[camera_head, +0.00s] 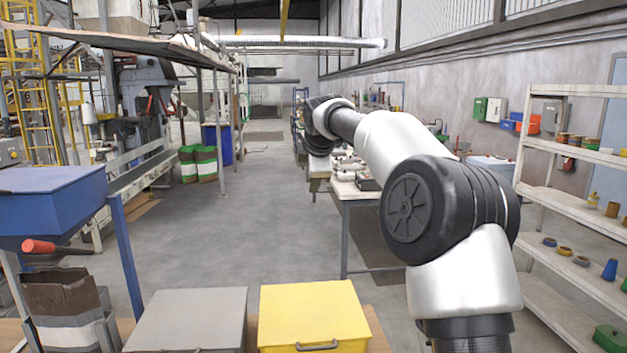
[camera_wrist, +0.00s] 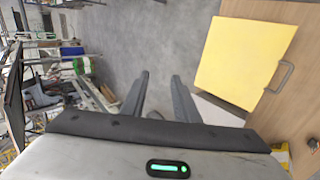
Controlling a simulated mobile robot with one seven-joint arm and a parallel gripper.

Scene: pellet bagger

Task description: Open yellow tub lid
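The yellow tub (camera_head: 312,318) stands at the bottom middle of the head view with its flat lid closed. A grey metal handle (camera_head: 317,346) is on its front side. In the wrist view the yellow lid (camera_wrist: 240,62) fills the upper right, with the handle (camera_wrist: 280,77) at its right edge. My gripper (camera_wrist: 160,78) shows in the wrist view with its two fingers apart and nothing between them. It is to the left of the tub there and does not touch it. My gripper is not visible in the head view.
A grey lidded tub (camera_head: 190,318) stands left of the yellow one on a wooden surface (camera_head: 377,325). A brown bag (camera_head: 62,305) and a blue hopper (camera_head: 52,200) are further left. Shelves (camera_head: 575,205) stand at the right. The floor (camera_head: 255,220) beyond is clear.

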